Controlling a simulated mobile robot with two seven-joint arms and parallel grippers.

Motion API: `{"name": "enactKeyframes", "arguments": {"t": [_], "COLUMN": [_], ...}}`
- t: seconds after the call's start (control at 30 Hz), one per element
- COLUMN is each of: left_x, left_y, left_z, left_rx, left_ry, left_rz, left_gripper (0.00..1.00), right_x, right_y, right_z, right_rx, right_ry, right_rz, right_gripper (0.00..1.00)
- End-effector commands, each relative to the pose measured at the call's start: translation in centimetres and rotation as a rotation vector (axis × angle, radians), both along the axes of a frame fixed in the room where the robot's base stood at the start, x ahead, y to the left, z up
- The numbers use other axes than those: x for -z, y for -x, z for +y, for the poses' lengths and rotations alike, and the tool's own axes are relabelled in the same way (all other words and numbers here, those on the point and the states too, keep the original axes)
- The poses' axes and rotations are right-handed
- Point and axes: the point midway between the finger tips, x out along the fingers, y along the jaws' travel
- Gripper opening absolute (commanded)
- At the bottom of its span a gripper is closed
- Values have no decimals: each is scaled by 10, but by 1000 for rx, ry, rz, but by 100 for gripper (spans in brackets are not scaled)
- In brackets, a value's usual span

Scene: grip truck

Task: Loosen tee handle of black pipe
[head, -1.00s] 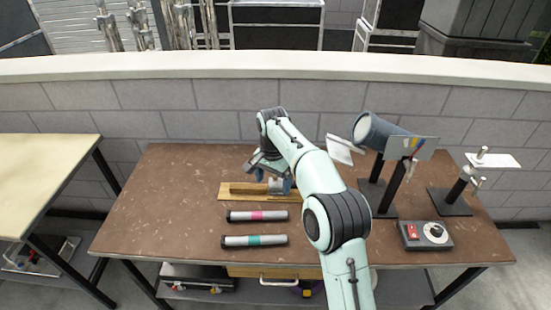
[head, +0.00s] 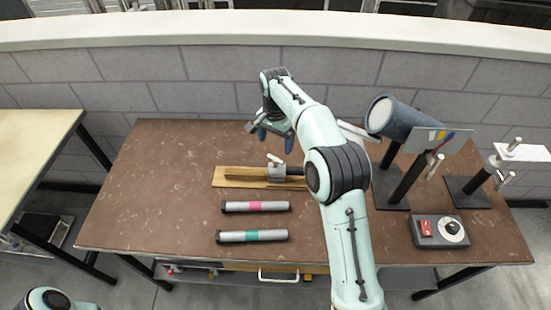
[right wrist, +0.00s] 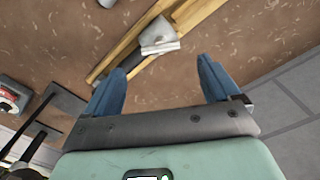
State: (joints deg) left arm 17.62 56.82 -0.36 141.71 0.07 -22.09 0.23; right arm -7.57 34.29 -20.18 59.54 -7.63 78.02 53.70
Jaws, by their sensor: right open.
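A grey clamp head (head: 277,172) with a pale tee handle (head: 274,159) lies on a wooden board (head: 225,182) on the brown table. A short dark pipe (head: 295,170) extends right from it, partly hidden by my right arm. My right gripper (head: 275,138) is open and empty, above and behind the clamp. In the right wrist view, the tee handle (right wrist: 160,49) and clamp head (right wrist: 156,32) lie beyond the spread blue fingers (right wrist: 160,78), apart from them. My left gripper is out of view.
Two grey tubes with pink (head: 255,206) and teal (head: 252,236) bands lie in front. A lamp (head: 392,117) on a dark stand, another stand (head: 467,192) and a switch box (head: 438,231) occupy the right. The table's left side is clear.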

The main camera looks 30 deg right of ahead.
Motion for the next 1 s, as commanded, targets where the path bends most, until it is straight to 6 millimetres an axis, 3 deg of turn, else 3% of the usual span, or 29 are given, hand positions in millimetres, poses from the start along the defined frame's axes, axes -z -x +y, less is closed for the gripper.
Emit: {"name": "enactKeyframes", "arguments": {"t": [0.03,0.2,0.4,0.6,0.87,1.0], "left_x": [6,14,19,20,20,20], "left_y": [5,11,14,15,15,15], "left_z": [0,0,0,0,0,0], "left_rx": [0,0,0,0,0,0], "left_ry": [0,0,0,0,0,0], "left_rz": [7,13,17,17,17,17], "left_gripper": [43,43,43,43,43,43], "right_x": [16,52,80,91,92,91], "right_y": [2,2,1,0,0,0], "right_z": [0,0,0,-1,0,0], "right_rx": [1,1,1,1,1,1], "right_ry": [0,0,0,0,0,0], "right_rz": [6,4,1,-1,-1,-1], "right_gripper": [89,89,89,89,89,47]}}
